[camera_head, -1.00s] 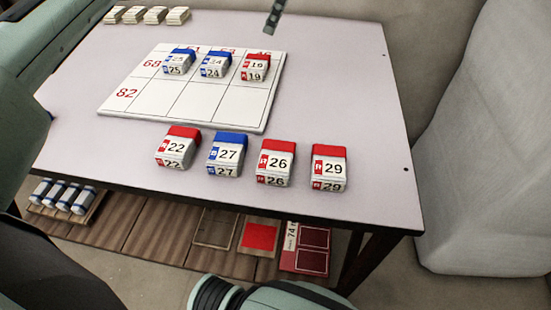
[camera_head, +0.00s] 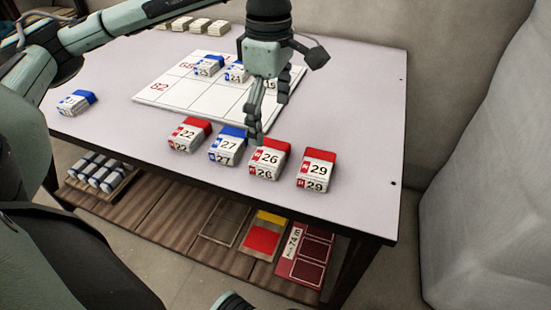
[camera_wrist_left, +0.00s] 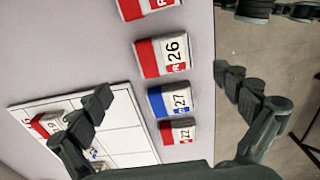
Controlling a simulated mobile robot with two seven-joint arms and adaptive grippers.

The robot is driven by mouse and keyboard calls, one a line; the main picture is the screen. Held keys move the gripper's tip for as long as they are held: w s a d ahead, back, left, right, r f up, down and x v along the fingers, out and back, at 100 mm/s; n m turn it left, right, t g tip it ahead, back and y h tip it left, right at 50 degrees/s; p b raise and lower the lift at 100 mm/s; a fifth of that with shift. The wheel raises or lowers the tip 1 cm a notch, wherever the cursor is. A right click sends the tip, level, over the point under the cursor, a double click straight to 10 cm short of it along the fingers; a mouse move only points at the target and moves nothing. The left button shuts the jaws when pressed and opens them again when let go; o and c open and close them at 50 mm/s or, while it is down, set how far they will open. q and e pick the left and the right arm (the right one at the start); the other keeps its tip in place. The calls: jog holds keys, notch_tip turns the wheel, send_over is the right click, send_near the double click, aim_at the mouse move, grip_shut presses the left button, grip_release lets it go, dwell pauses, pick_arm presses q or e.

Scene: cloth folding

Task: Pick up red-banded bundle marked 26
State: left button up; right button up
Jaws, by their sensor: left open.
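The red-banded bundle marked 26 (camera_head: 268,160) stands in the front row on the table, between the blue-banded 27 (camera_head: 227,146) and the red-banded 29 (camera_head: 317,170). My left gripper (camera_head: 254,125) is open, pointing down just behind and above bundle 26 in the head view. In the left wrist view bundle 26 (camera_wrist_left: 163,55) lies between the spread fingers (camera_wrist_left: 164,88), a little above the line of their tips, and nothing is held. A dark part at the top right edge of the wrist view may be my right gripper (camera_wrist_left: 265,10); its jaws are unclear.
Red-banded bundle 22 (camera_head: 190,134) is left of 27. A white numbered board (camera_head: 180,98) behind carries several bundles, partly hidden by my left gripper. Another blue-banded bundle (camera_head: 76,102) lies at the table's left. The table right of 29 is clear.

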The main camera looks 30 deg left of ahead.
aim_at(270, 152)
pick_arm(q)
jog(key=f, duration=0.3)
jog(key=shift+s+f, duration=0.2)
notch_tip(270, 152, down, 3)
jog(key=shift+p, duration=0.3)
jog(key=shift+f, duration=0.1)
jog(key=c, duration=1)
jog(key=shift+c, duration=0.9)
pick_arm(e)
jog(key=shift+s+a+f, duration=0.15)
jog(key=shift+f, duration=0.25)
jog(key=shift+s+a+f, duration=0.1)
jog(key=shift+f, duration=0.25)
